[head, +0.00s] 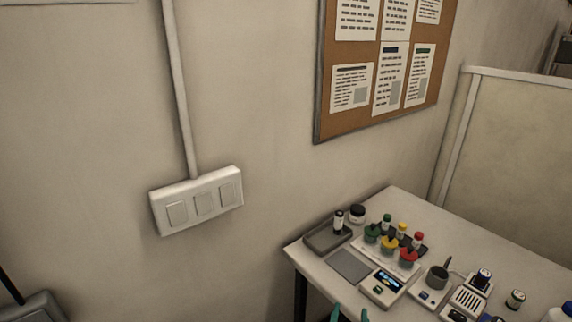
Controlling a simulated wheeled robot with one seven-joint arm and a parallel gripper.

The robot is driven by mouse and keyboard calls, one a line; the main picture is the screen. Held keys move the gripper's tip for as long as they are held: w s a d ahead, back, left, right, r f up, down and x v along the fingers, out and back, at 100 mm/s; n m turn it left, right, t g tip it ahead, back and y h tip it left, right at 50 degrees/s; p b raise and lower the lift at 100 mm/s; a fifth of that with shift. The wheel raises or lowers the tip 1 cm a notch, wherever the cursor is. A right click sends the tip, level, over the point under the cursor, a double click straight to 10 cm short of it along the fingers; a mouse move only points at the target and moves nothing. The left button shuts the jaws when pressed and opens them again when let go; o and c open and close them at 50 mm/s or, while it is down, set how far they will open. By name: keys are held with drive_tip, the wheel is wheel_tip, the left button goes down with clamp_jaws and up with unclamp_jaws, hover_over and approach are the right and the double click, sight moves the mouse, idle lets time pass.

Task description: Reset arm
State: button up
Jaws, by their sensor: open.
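Only the two teal fingertips of my gripper (350,314) show, at the bottom edge of the head view. They stand apart with a gap between them, and nothing shows in the gap. They appear in front of the near edge of the white table (313,264), left of the scale (383,288) with its lit display. The rest of my arm is out of view.
On the table are a grey tray (318,239) with a dark-capped vial (338,222), a grey mat (348,266), several colour-capped bottles (402,231) and small devices (468,300). A wall switch panel (198,203), a notice board (322,110) and a partition (515,150) surround it.

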drive_tip(key=s+a+f+n+t+y, duration=0.1)
drive_tip(key=s+a+f+n+y, duration=0.1)
drive_tip(key=s+a+f, duration=0.85)
drive_tip(key=s+a+y, duration=0.1)
drive_tip(key=s+a, duration=0.1)
drive_tip(key=s, duration=0.9)
drive_tip(key=s+a+f+n+t+y, duration=0.1)
drive_tip(key=s+a, duration=0.2)
drive_tip(key=s, duration=0.9)
drive_tip(key=shift+c, duration=0.3)
drive_tip(key=shift+c, duration=1.2)
drive_tip(key=shift+d, duration=0.15)
